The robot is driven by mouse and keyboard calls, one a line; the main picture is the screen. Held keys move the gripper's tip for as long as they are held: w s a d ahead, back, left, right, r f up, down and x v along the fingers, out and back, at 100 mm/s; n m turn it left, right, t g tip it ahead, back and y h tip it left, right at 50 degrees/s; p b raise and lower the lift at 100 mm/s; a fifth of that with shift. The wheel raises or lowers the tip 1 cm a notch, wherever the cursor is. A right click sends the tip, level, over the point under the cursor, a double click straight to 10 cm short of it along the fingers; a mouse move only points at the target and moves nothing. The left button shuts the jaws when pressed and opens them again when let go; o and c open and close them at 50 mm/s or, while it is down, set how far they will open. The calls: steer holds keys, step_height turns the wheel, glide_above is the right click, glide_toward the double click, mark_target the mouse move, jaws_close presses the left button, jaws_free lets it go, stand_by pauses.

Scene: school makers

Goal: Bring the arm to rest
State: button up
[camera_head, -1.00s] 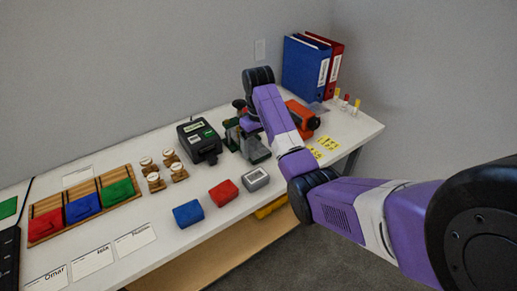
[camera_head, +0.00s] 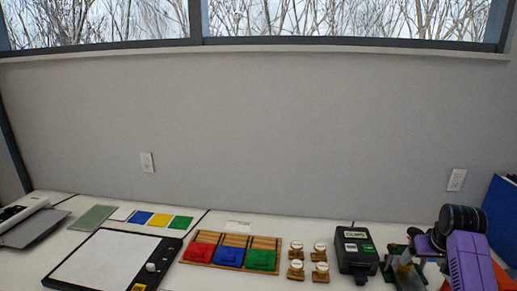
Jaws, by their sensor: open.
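My arm, purple with a black joint, comes in at the lower right of the head view. My gripper (camera_head: 414,248) is at its far end, beside and partly in front of a green and grey bench device (camera_head: 402,273). The gripper is small and partly hidden by my arm, but it is open. I see nothing held in it.
A black device with a green label (camera_head: 356,252) stands left of the gripper. Further left are several wooden stamps (camera_head: 296,271), a wooden tray (camera_head: 232,241) with red, blue and green blocks, and a black-framed board (camera_head: 108,262). A blue binder (camera_head: 501,215) stands at the right edge.

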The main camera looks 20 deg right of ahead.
steer(key=w+a+f+t+h+b, duration=0.1)
steer(key=w+a+t+h, duration=0.1)
steer(key=a+t, duration=0.35)
steer(key=w+a+f+t+h, duration=0.1)
steer(key=w+a+t+h, duration=0.1)
steer(key=a, duration=0.6)
steer(key=s+a+n+t, duration=0.1)
steer(key=s+a+t, duration=0.3)
steer(key=a, duration=0.6)
steer(key=s+a+r+n+t+y+b, duration=0.2)
steer(key=s+a+r+n+y+b, duration=0.15)
steer(key=s+a, duration=1.65)
steer(key=s+a+f+n+g+y, duration=0.2)
steer(key=s+a+y, duration=0.2)
steer(key=s, duration=0.6)
steer(key=shift+s, duration=0.4)
steer(key=shift+g, duration=0.25)
